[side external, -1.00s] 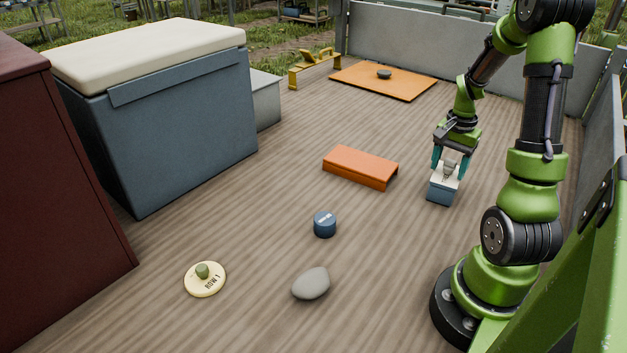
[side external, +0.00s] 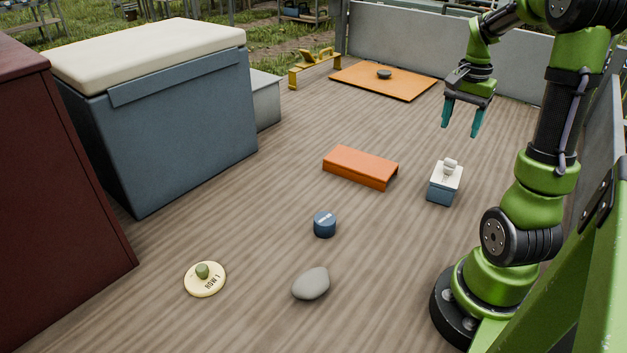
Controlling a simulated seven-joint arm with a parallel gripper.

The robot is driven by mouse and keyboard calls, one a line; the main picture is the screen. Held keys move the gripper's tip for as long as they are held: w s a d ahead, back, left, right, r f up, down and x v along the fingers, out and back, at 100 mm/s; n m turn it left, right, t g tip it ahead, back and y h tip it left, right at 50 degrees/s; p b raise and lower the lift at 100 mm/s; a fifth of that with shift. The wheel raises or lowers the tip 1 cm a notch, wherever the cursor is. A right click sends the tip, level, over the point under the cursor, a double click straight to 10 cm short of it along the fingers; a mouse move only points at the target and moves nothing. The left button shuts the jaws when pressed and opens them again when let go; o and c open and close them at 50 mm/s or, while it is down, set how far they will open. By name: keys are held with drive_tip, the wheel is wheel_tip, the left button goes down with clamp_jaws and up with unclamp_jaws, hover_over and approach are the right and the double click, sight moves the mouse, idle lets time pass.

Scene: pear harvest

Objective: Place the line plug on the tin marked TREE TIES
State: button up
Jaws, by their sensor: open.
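A small pale grey-white piece, apparently the line plug (side external: 450,165), rests on the white top of a small blue box, apparently the tin (side external: 441,190). The tin stands on the wooden deck, right of the orange block. I cannot read TREE TIES on it at this size. The plug lies toward the far part of the tin's top, and nothing holds it. My gripper (side external: 460,132) is above and beyond the tin, its teal fingers apart and empty, clear of the plug.
An orange block (side external: 361,167), a dark blue round can (side external: 324,225), a grey stone (side external: 311,283) and a cream ROW 1 disc (side external: 207,284) lie on the deck. A large blue cooler (side external: 183,130) stands left. An orange board (side external: 370,84) with a dark stone lies behind.

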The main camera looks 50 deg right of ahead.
drive_tip(key=w+a+r+n+t, duration=0.25)
drive_tip(key=w+a+n, duration=0.2)
drive_tip(key=a, duration=0.45)
drive_tip(key=a+r+n+t+y, duration=0.1)
drive_tip(key=a+n, duration=0.3)
drive_tip(key=a, duration=0.7)
drive_tip(key=a+r+n+t+y, duration=0.1)
drive_tip(key=a+n, duration=0.4)
drive_tip(key=a, duration=0.7)
drive_tip(key=r+t, duration=0.1)
drive_tip(key=t, duration=0.1)
drive_tip(key=shift+t, duration=0.35)
